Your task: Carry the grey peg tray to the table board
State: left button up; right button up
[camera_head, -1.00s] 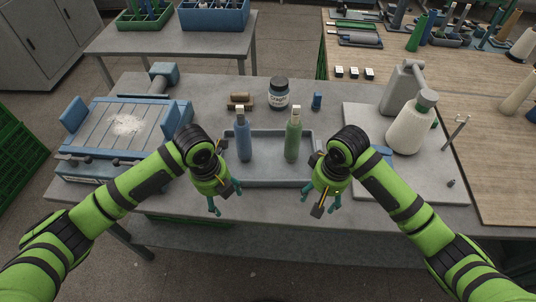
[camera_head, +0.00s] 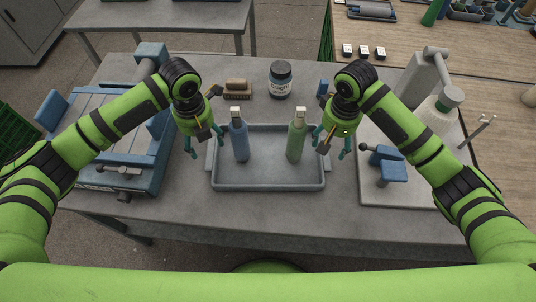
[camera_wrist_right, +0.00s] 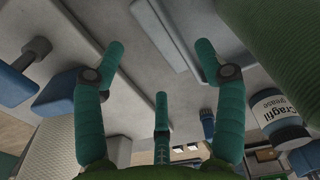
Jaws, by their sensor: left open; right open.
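The grey peg tray (camera_head: 268,186) lies on the grey table in front of me. A blue bottle-shaped piece (camera_head: 239,140) and a green one (camera_head: 296,141) stand upright in it, with pale tops. My left gripper (camera_head: 205,146) is open and empty at the tray's left end. My right gripper (camera_head: 334,146) is open at its right end. In the right wrist view its spread fingers (camera_wrist_right: 160,62) hold nothing, with a pale grey strip between them, perhaps the tray's end. The light grey table board (camera_head: 385,192) lies right of the tray, partly behind my right arm.
A blue clamp-like piece (camera_head: 389,165) and a white bottle (camera_head: 438,112) stand on the board's side. A blue machine (camera_head: 110,150) stands left. Bare table lies before the tray.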

aim_at(209, 153)
pick_arm(q)
jog(key=shift+w+f, duration=0.1)
jog(key=shift+f, duration=3.4)
pick_arm(e)
jog(key=shift+w+f, duration=0.1)
jog(key=shift+f, duration=3.45)
pick_arm(q)
jog(key=shift+c, duration=0.4)
pick_arm(e)
jog(key=shift+c, duration=0.4)
pick_arm(q)
grip_shut()
pick_arm(e)
grip_shut()
